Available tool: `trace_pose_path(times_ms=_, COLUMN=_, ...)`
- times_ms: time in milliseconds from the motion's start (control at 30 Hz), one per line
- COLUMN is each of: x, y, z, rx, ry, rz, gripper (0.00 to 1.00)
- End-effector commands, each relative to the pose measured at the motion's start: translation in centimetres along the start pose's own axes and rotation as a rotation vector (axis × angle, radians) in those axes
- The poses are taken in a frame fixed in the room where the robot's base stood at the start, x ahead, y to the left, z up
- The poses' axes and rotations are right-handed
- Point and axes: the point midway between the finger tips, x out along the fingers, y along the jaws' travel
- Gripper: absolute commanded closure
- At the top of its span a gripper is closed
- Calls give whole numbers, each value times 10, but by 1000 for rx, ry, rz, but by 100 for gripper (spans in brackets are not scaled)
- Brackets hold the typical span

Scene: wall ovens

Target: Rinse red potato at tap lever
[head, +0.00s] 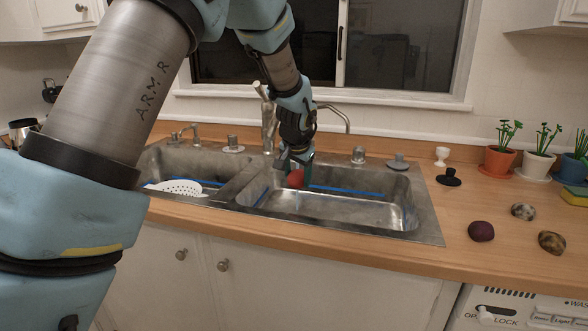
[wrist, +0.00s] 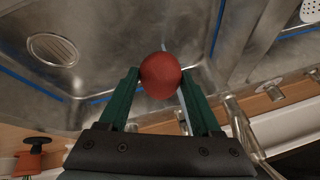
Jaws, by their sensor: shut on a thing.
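The red potato (head: 296,179) is held over the right sink basin (head: 345,208), below the rim line in the head view. In the wrist view the potato (wrist: 160,75) sits between the two green fingertips of my gripper (wrist: 159,82), which is shut on it. My gripper (head: 297,166) points down into the basin and partly hides the potato in the head view. The tall metal tap (head: 268,118) stands at the back of the sink, just left of my gripper. A pale thin streak shows under the potato; I cannot tell if it is water.
A white slotted utensil (head: 180,187) lies in the left basin. Several dark and mottled round items, one a purple one (head: 481,231), lie on the right counter (head: 505,262). Potted plants (head: 502,150) and a black stopper (head: 449,178) stand behind them. A window is behind the sink.

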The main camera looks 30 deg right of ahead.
Motion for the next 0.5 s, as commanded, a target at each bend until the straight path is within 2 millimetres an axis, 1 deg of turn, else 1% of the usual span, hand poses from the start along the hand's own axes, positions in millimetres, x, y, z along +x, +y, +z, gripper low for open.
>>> trace_pose_path(times_ms=33, x=-6, y=1, z=1, rx=1, ry=2, rz=0, gripper=95)
trace_pose_path(times_ms=500, x=-46, y=10, z=16, rx=0, ry=1, rz=0, gripper=95)
